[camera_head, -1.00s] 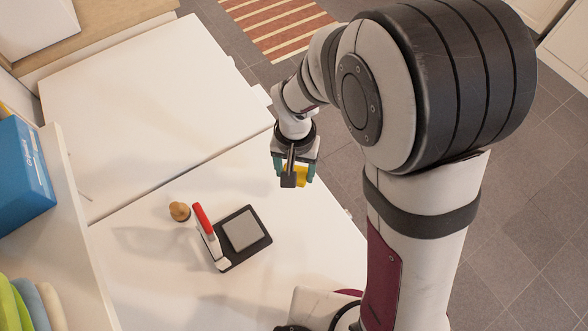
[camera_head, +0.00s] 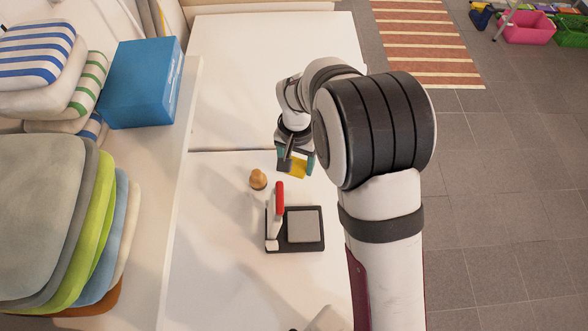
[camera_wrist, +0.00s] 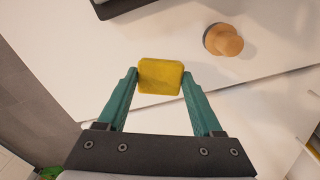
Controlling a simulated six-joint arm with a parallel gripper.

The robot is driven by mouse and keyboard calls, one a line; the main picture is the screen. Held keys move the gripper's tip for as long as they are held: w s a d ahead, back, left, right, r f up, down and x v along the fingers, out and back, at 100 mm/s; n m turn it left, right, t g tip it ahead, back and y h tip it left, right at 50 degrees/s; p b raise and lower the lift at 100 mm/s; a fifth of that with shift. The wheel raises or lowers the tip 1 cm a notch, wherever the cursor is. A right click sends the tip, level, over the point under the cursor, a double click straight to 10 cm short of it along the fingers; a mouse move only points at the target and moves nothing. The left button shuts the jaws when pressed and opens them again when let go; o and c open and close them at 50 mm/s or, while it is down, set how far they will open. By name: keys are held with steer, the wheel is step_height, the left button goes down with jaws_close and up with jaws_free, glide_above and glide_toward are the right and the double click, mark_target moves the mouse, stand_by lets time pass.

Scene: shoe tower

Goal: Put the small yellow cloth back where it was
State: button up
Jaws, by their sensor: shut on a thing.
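The small yellow cloth (camera_head: 298,168) looks like a flat yellow block with rounded corners. My gripper (camera_head: 297,160) is shut on it and holds it over the white table top. In the wrist view the cloth (camera_wrist: 161,76) sits between the tips of the two green fingers, with my gripper (camera_wrist: 160,80) touching it at both sides. I cannot tell exactly how high it is above the table.
A wooden knob-like object (camera_head: 258,179) stands left of my gripper. A black device with a grey plate (camera_head: 303,226) and red handle (camera_head: 280,194) lies nearer. A blue box (camera_head: 142,82) and stacked cushions (camera_head: 46,200) are at left. The far white table (camera_head: 270,60) is clear.

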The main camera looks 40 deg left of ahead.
mark_target(293, 171)
steer(key=shift+s+a+f, duration=0.1)
steer(key=shift+a+f, duration=0.05)
steer(key=shift+f, duration=0.95)
steer(key=shift+s+a+f, duration=0.1)
steer(key=shift+a+f, duration=0.05)
steer(key=shift+f, duration=0.95)
steer(key=shift+f, duration=0.1)
steer(key=o, duration=1.3)
